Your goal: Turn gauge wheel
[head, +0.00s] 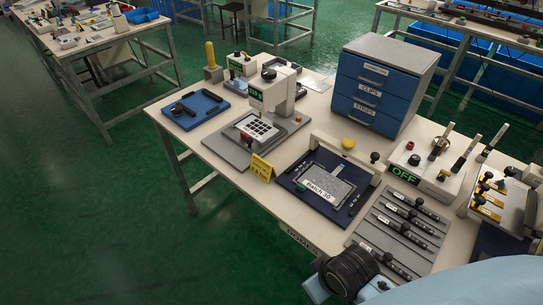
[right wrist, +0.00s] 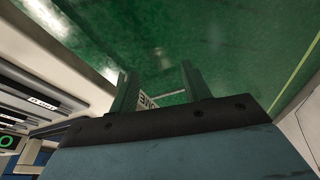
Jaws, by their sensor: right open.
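A white press-like gauge stand (head: 285,92) stands on the table with a green display (head: 256,94) on its front. A dark round knob (head: 269,74) on its top looks like the gauge wheel. A white keypad (head: 258,128) lies on the grey base below. My right gripper (right wrist: 157,88) is open in the right wrist view, with nothing between its fingers. It is over the green floor near the table's front edge, well away from the gauge stand. The head view shows my right arm at the lower right, but not its fingers. My left gripper is not in view.
A blue drawer cabinet (head: 371,95) stands behind. A dark blue tray (head: 297,192) with a grey plate, a grey rack (head: 372,238) of black-handled bars and a white box marked OFF (head: 417,169) fill the right. A yellow sign (head: 262,168) stands near the front edge.

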